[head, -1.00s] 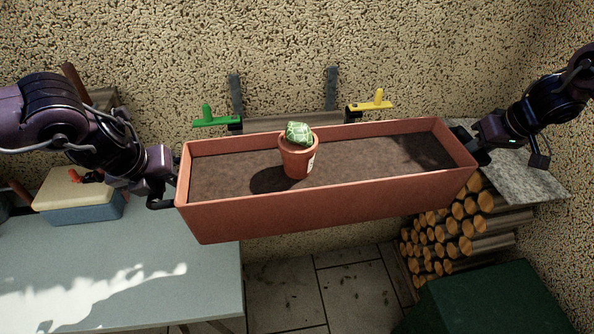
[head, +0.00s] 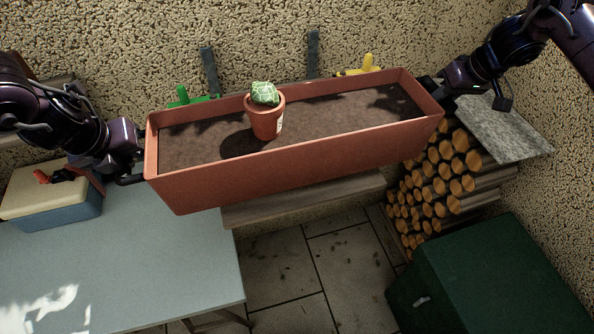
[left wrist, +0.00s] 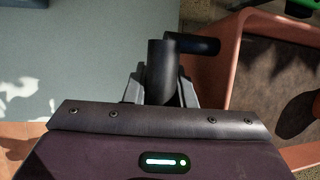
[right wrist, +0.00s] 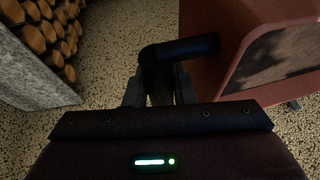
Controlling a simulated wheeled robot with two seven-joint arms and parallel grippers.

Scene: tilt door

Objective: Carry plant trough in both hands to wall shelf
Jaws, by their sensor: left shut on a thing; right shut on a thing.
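The long terracotta plant trough (head: 300,165), filled with dark soil, is held up across the head view, its right end higher in the picture. A small potted cactus (head: 266,118) stands upright in it. My left gripper (head: 137,178) is shut on the dark handle at the trough's left end; that handle (left wrist: 162,70) shows in the left wrist view. My right gripper (head: 432,92) is shut on the right end's handle, which shows in the right wrist view (right wrist: 160,65). A wooden wall shelf (head: 310,198) shows below the trough's front; the trough hides the rest. Contact between them is unclear.
Green (head: 184,97) and yellow (head: 369,64) levers and two dark brackets (head: 208,72) show behind the trough. A grey table (head: 130,265) with a box (head: 60,205) stands left. Stacked logs (head: 445,180) and a dark green chest (head: 490,275) stand right.

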